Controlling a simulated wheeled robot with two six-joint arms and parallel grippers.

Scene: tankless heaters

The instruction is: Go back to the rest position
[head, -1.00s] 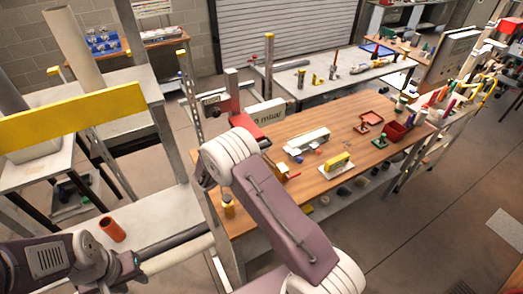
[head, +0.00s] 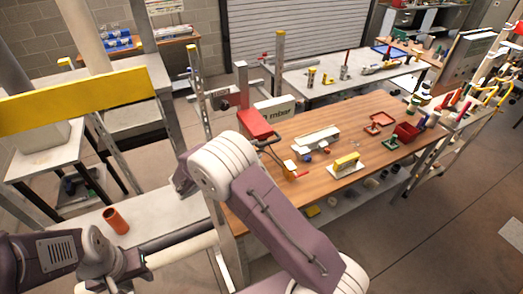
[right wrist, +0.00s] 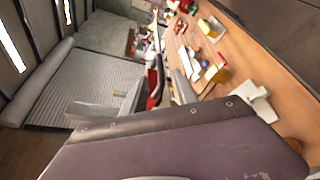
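My right arm (head: 275,225) rises from the bottom of the head view and bends at a white joint beside the wooden workbench (head: 330,135). Its gripper is hidden in the head view. In the right wrist view two grey fingers of the right gripper (right wrist: 150,95) stand apart, with nothing seen between them but the background. My left arm (head: 45,262) lies low at the left of the head view. Its gripper (head: 132,263) points right beside a grey shelf; its finger opening is too small and dark to read.
An orange cup (head: 116,220) stands on the shelf (head: 165,212) close to my left gripper. A red box (head: 255,123) and a yellow-handled tool (head: 347,161) are on the workbench. A yellow beam (head: 75,95) crosses at the left. Open floor (head: 440,235) lies at the right.

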